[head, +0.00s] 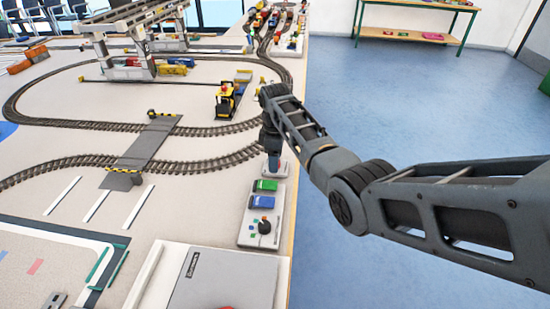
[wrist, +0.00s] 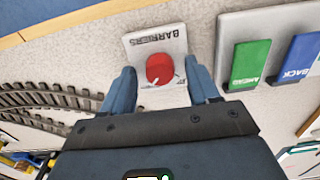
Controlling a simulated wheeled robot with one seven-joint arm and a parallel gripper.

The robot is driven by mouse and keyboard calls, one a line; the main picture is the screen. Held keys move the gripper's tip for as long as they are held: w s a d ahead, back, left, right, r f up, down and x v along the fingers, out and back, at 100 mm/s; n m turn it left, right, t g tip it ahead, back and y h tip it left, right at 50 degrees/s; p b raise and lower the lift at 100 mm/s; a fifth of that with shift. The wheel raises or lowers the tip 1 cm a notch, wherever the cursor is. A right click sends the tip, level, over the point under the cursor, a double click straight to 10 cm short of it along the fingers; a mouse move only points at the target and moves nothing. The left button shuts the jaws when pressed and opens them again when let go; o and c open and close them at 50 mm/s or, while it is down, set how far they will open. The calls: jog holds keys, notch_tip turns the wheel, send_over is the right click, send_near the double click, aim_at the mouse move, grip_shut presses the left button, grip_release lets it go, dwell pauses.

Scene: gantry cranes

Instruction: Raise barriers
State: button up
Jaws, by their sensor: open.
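A small pale panel marked BARRIERS (wrist: 172,43) carries a round red button or knob (wrist: 160,69). My gripper (wrist: 159,67) is open in the wrist view, its blue-grey fingers on either side of the red button. I cannot tell whether they touch it. In the head view my gripper (head: 271,150) points down over the panel (head: 276,169) at the table's right edge and hides the button. The grey level crossing (head: 147,147) spans the tracks, with yellow-black striped barriers at its far end (head: 165,115) and near end (head: 126,168), both looking low across the road.
A control board (head: 251,232) with green AHEAD (head: 265,186) and blue BACK (head: 262,202) switches and a black knob lies beside the panel. A gantry crane (head: 130,30) stands at the back. Open blue floor (head: 400,110) lies right.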

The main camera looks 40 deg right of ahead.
jog(key=shift+c, duration=0.2)
jog(key=c, duration=1)
jog(key=shift+n, duration=0.3)
jog(key=n+p, duration=0.1)
jog(key=n, duration=0.2)
jog(key=shift+n, duration=0.4)
jog(key=n+p, duration=0.1)
jog(key=n, duration=0.3)
jog(key=shift+n, duration=0.3)
jog(key=n, duration=0.4)
jog(key=shift+n, duration=2.5)
